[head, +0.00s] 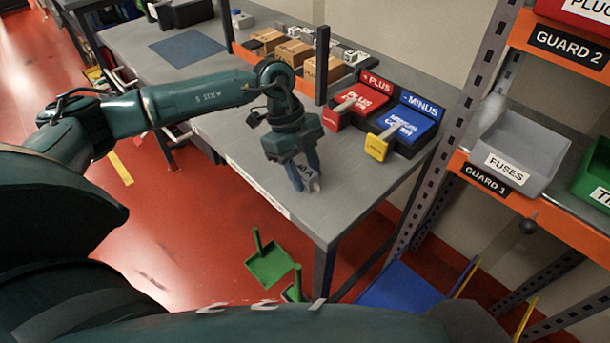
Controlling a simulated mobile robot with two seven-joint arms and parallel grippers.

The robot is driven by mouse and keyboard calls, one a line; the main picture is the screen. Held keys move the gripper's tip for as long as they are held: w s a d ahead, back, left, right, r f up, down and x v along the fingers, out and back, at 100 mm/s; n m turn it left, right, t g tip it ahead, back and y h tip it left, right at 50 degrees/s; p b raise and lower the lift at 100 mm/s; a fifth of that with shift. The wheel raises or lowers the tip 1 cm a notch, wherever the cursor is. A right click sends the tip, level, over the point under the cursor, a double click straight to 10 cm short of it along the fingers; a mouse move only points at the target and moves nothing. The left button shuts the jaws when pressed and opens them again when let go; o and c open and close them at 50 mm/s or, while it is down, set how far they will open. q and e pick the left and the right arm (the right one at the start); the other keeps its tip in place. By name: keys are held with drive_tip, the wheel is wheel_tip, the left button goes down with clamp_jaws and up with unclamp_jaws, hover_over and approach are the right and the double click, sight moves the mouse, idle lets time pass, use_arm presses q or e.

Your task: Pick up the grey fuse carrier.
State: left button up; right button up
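My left gripper (305,184) points down at the front part of the grey bench top (250,150). Its two bluish fingers are a little apart. A small light grey piece (311,182) shows between and beside the fingertips, low over or on the bench; it may be the grey fuse carrier. I cannot tell whether the fingers grip it or only stand around it. My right gripper is not in view.
Right of the gripper stand a red PLUS block (362,98) and a blue MINUS block (408,124) with a yellow tag (376,147). Cardboard boxes (294,52) stand behind an orange rail. A grey FUSES bin (520,150) sits on the right shelf. The bench left of the gripper is clear.

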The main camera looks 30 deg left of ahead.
use_arm(q)
clamp_jaws()
drive_tip(key=shift+r, duration=0.1)
